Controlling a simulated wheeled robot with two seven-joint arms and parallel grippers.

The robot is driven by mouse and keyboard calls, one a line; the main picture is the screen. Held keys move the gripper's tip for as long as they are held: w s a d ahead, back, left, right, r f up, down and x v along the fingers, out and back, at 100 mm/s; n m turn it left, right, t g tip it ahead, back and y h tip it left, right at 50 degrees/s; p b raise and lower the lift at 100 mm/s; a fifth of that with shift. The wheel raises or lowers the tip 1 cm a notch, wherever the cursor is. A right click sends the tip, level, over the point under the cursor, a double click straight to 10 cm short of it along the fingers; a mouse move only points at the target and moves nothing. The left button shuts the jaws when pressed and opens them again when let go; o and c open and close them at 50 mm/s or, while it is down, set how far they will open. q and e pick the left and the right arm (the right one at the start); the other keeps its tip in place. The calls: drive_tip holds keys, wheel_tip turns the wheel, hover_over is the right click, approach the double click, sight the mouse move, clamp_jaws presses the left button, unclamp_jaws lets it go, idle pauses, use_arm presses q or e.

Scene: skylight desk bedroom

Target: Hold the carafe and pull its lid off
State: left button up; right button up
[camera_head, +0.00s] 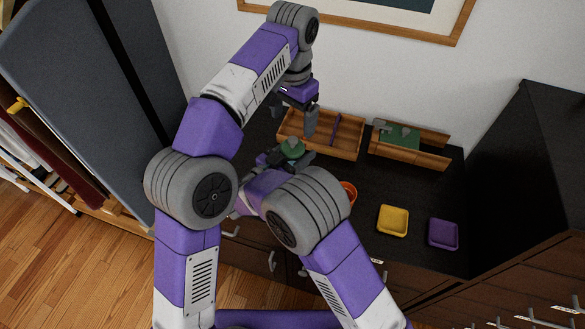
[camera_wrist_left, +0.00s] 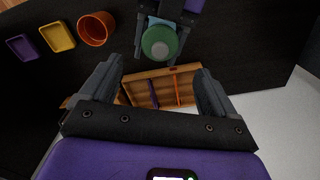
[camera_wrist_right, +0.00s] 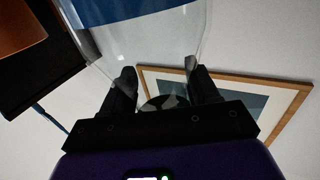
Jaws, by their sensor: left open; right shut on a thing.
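The carafe (camera_wrist_right: 150,42) is clear, with a blue area at the top edge of the right wrist view. Its round green lid (camera_head: 292,148) sits on top; in the left wrist view the lid (camera_wrist_left: 158,43) shows from above with a paler knob in the middle. My right gripper (camera_wrist_right: 160,78) is shut on the carafe, one finger at each side of the glass. My left gripper (camera_head: 309,128) is open and empty, above and just behind the lid. In the left wrist view the lid is ahead of the open fingers, apart from them. Much of the carafe is hidden in the head view.
A wooden divided tray (camera_head: 345,137) stands behind the lid. A wooden box with a green part (camera_head: 400,137) is to its right. An orange pot (camera_head: 349,191), a yellow dish (camera_head: 393,220) and a purple dish (camera_head: 443,234) stand on the dark top. A tall dark cabinet (camera_head: 530,170) is at right.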

sight(293, 138)
use_arm(q)
wheel_tip(293, 138, up, 4)
drive_tip(key=a+m+h, duration=0.1)
drive_tip(key=a+m, duration=0.1)
drive_tip(key=m, duration=0.2)
drive_tip(key=shift+t+h, duration=0.3)
drive_tip(key=shift+t, duration=0.1)
drive_tip(key=f, duration=0.4)
drive_tip(key=d+f, duration=0.1)
drive_tip(key=f, duration=0.2)
drive_tip(key=d+f, duration=0.1)
drive_tip(key=f, duration=0.3)
drive_tip(key=shift+f, duration=0.3)
drive_tip(key=c, duration=1.3)
drive_tip(key=shift+o, duration=0.2)
drive_tip(key=shift+r, duration=0.1)
drive_tip(key=shift+r, duration=0.2)
drive_tip(key=shift+r, duration=0.9)
